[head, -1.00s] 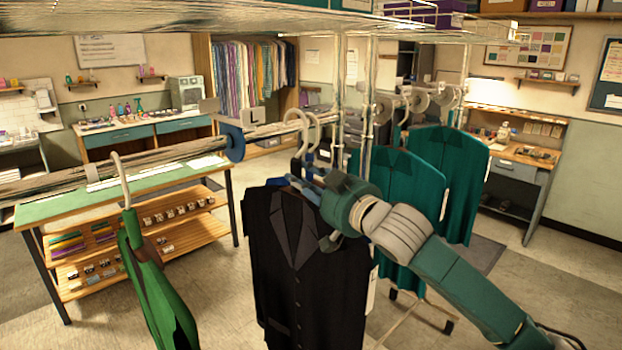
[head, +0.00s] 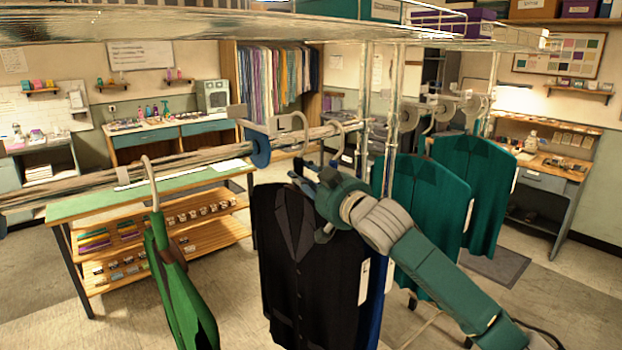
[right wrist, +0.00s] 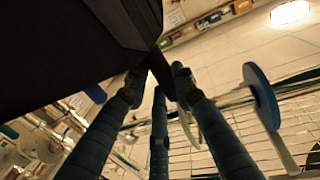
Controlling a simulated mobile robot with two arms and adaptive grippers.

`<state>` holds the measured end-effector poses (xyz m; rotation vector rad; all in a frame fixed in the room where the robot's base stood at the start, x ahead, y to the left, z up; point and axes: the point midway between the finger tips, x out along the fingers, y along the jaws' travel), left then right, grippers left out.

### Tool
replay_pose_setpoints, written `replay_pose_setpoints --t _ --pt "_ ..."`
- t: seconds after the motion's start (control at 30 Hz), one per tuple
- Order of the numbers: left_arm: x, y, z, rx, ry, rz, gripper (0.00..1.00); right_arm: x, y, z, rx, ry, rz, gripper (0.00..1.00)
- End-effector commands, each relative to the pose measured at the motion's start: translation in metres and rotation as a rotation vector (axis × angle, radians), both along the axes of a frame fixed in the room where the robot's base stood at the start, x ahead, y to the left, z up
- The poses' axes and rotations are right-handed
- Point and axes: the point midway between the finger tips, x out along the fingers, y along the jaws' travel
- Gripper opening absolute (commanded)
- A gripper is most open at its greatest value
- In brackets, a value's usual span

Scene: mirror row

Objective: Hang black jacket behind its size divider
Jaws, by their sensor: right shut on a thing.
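The black jacket (head: 305,265) hangs upright from my right gripper (head: 318,190), which is shut on it at its hanger and collar. In the right wrist view, my fingers (right wrist: 158,80) close at the edge of its dark cloth (right wrist: 60,45). A pale hook (head: 292,118) rises above the jacket, just right of the blue size divider (head: 260,150) on the rail (head: 200,163). I cannot tell whether this hook rests on the rail. The divider's disc also shows in the right wrist view (right wrist: 262,97). My left gripper is not in view.
A blue garment (head: 376,300) hangs close behind the black jacket, its hook (head: 345,128) on the rail. A green garment (head: 180,290) hangs left of the divider. Teal jackets (head: 475,190) hang further back right. A shelf (head: 220,25) runs overhead.

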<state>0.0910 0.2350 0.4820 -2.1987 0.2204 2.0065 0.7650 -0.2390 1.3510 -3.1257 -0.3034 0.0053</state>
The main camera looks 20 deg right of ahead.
Motion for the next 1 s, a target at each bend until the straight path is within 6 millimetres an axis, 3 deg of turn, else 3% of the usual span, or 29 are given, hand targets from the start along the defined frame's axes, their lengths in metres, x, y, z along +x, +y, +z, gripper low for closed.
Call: replay_pose_setpoints --t 0.1,0.6,1.0 --pt "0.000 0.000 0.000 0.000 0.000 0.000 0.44 0.008 0.003 0.004 0.001 -0.007 0.001 0.00" --pt "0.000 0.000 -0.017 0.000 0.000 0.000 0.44 0.008 0.003 -0.029 -0.001 -0.007 0.000 0.00" --pt "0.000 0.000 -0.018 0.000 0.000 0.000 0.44 0.008 0.003 -0.031 -0.001 -0.007 0.000 0.00"
